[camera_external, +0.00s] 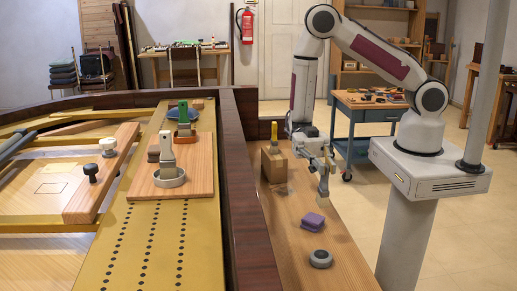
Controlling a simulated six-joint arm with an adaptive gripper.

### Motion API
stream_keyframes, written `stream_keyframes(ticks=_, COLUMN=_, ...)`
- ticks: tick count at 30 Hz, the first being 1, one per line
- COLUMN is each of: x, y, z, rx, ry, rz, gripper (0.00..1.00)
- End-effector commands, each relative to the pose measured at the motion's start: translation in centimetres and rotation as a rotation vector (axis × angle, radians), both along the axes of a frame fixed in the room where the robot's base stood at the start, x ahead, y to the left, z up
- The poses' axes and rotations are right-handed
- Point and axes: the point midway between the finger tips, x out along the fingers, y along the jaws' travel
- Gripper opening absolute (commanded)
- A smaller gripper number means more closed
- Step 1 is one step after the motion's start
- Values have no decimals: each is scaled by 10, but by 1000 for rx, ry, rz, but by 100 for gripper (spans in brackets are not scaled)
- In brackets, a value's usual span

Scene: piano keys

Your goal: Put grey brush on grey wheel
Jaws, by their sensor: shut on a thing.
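My gripper (325,170) is over the wooden shelf on the right. It is shut on a small pale piece (323,187), held upright above the shelf; I cannot tell exactly what it is.
A purple block (313,222) lies on the shelf between gripper and wheel. A wooden box (273,162) with a yellow-handled tool stands behind. A green tool (184,131) stands on the board (200,185). A dark raised piano rim (240,180) separates board and shelf.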

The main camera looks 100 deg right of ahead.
Motion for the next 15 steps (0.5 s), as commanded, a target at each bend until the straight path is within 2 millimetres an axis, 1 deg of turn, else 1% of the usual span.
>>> stream_keyframes(ticks=1, x=-1, y=11, z=1, rx=0, ry=-1, rz=16, gripper=0)
stream_keyframes(ticks=9, x=-6, y=60, z=6, rx=0, ry=0, rz=68, gripper=0)
stream_keyframes(ticks=15, x=-4, y=88, z=11, rx=-1, ry=-2, rz=71, gripper=0)
